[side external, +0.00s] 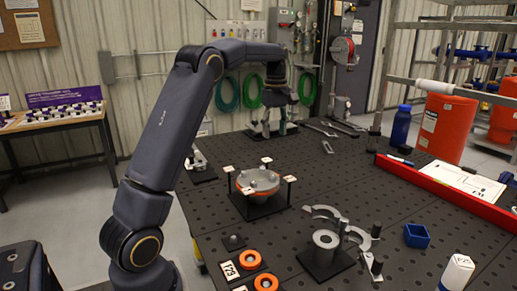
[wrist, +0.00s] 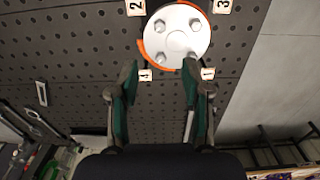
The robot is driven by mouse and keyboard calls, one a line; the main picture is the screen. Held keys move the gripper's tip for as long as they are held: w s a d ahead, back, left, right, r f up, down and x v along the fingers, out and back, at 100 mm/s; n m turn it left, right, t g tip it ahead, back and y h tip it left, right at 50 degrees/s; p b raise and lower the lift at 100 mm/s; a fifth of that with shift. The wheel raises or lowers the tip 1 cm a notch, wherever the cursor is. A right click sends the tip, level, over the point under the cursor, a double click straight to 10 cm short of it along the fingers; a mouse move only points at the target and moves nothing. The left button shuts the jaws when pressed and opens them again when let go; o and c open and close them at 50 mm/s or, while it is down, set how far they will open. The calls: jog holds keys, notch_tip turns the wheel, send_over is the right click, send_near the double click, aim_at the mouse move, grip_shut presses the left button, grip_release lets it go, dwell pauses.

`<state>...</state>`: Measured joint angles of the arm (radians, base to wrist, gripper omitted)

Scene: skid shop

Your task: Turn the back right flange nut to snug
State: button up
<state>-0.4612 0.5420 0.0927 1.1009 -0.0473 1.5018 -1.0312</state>
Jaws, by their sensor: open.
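The round grey flange (side external: 258,181) with an orange-red edge sits on a black base with small white tags on posts at its corners. In the wrist view the flange (wrist: 176,38) shows pale nuts on its face, with tags 2, 3, 4 and 1 around it. I cannot tell for sure which nut is the back right one. My gripper (wrist: 160,66) is open and empty, its two fingers apart near the tag 4 and tag 1 edge of the flange. In the side view my gripper (side external: 277,97) hangs above the table, behind the flange; its fingertips are hard to make out.
The perforated dark table (side external: 370,165) holds a grey cylinder part (side external: 326,241) with curved jaws, orange rings (side external: 250,260), a blue bin (side external: 417,236), a red tray (side external: 402,170) and a blue bottle (side external: 401,125). A fixture stands behind, near my gripper. Open table lies right of the flange.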

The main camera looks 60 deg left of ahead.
aim_at(274, 177)
notch_tip(274, 177, down, 16)
jog(key=shift+r, duration=0.1)
jog(key=shift+c, duration=0.2)
grip_shut()
dwell(0.4)
